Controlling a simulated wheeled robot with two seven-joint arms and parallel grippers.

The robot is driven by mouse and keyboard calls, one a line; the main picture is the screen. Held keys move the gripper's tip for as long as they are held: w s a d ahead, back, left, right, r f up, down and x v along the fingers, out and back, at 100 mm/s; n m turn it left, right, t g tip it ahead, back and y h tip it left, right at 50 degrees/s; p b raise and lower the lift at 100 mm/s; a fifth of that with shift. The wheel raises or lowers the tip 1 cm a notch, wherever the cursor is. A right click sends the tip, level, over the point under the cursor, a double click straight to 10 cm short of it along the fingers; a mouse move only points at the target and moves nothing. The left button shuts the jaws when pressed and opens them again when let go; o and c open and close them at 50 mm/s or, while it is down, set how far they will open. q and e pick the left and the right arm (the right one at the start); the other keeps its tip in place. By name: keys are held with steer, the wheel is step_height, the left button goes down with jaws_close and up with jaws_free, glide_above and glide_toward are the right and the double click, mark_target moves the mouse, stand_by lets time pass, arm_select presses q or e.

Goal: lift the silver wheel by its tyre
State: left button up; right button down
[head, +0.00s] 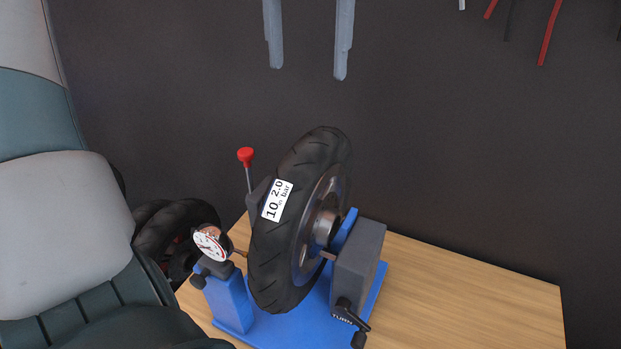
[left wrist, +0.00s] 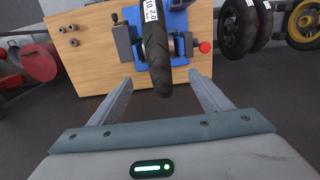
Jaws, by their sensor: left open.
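The silver wheel (head: 313,235) has a black tyre and a grey metal rim. It stands upright, slightly tilted in the picture, in a blue stand (head: 235,303) on a wooden table. A white label on its tread reads "10 in 2.0 bar". My left gripper (head: 308,76) is open and empty, fingers pointing down, above the tyre and apart from it. In the left wrist view the tyre (left wrist: 157,65) lies in line with the gap between the left fingertips (left wrist: 161,78). My right gripper is in neither view.
The stand carries a dial gauge (head: 210,244), a red-knobbed lever (head: 246,156) and a grey block (head: 358,265) with a black handle. The wooden table (head: 480,293) is bare at right. Other wheels (left wrist: 236,27) are at the right in the left wrist view. A dark wall lies behind.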

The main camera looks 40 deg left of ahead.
mark_target(308, 140)
arm_select(q)
step_height(308, 140, down, 11)
steer(key=shift+f+p, duration=0.1)
steer(key=shift+p, duration=0.9)
steer(key=shift+f, duration=0.55)
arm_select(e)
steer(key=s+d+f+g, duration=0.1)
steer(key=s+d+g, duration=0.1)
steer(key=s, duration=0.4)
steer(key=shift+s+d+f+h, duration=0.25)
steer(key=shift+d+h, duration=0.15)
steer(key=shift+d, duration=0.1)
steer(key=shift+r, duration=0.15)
